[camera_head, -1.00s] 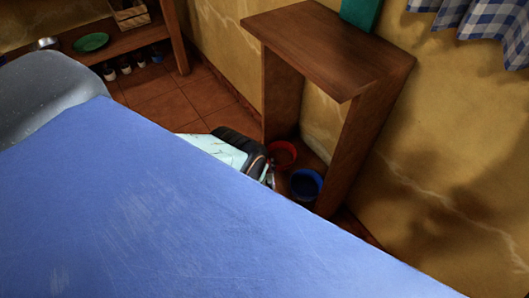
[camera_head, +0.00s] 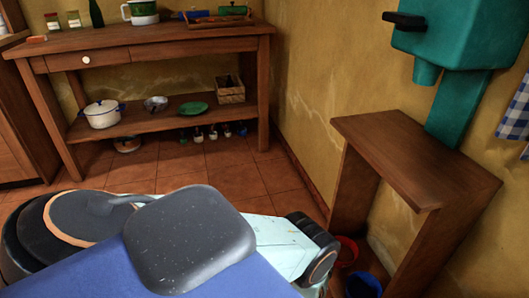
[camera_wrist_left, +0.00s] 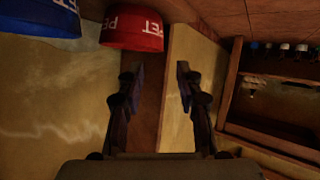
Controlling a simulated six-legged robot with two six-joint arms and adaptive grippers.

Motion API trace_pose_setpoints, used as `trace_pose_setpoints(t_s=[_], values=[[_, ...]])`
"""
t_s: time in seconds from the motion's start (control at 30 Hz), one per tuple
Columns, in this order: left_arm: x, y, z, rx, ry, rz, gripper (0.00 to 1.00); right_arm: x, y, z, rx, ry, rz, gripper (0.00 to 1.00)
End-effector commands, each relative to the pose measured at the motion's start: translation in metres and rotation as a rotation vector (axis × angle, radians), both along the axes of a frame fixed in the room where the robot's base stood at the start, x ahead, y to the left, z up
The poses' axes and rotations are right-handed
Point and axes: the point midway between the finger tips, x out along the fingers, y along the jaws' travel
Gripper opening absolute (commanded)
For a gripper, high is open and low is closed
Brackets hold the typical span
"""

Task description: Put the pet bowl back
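In the left wrist view the red bowl (camera_wrist_left: 133,29) is at the top middle and the blue bowl (camera_wrist_left: 40,17) at the top left; both bear upside-down lettering. My left gripper (camera_wrist_left: 160,68) is open and empty, its fingers apart and pointing toward the red bowl's side of the picture. In the head view my own arm and body largely hide it. My right gripper is not in view.
The wooden stand (camera_head: 420,165) is beside the bowls, under a teal wall-mounted device (camera_head: 460,50). A wooden table (camera_head: 150,42) at the back left holds a white pot (camera_head: 102,114) and a green plate (camera_head: 193,108) on its lower shelf. Tiled floor between is clear.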

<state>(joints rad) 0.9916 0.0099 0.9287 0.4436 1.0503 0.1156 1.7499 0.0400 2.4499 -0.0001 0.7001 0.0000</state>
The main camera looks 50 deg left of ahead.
Motion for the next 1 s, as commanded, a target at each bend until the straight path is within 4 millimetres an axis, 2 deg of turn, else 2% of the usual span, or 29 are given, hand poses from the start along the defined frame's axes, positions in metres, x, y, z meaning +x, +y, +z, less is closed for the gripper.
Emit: trace_pose_setpoints(t_s=[0.17, 0.27, 0.47, 0.67, 0.8, 0.9, 1.0], values=[[-0.035, -0.013, 0.001, -0.011, 0.206, -0.085, 0.36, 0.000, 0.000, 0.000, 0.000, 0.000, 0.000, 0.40], [-0.062, -0.022, 0.007, -0.022, 0.326, -0.136, 0.36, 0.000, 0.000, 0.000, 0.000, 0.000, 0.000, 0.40], [-0.130, -0.040, 0.031, -0.056, 0.565, -0.238, 0.36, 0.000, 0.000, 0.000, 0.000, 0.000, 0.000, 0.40], [-0.212, -0.060, 0.076, -0.106, 0.801, -0.342, 0.36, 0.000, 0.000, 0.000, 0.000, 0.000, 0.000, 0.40], [-0.271, -0.073, 0.115, -0.146, 0.949, -0.413, 0.36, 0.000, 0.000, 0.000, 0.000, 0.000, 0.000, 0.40], [-0.304, -0.079, 0.139, -0.172, 1.028, -0.452, 0.36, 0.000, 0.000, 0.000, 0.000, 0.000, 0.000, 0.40], [-0.325, -0.084, 0.155, -0.187, 1.078, -0.476, 0.36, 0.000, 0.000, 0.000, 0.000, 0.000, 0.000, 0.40]])
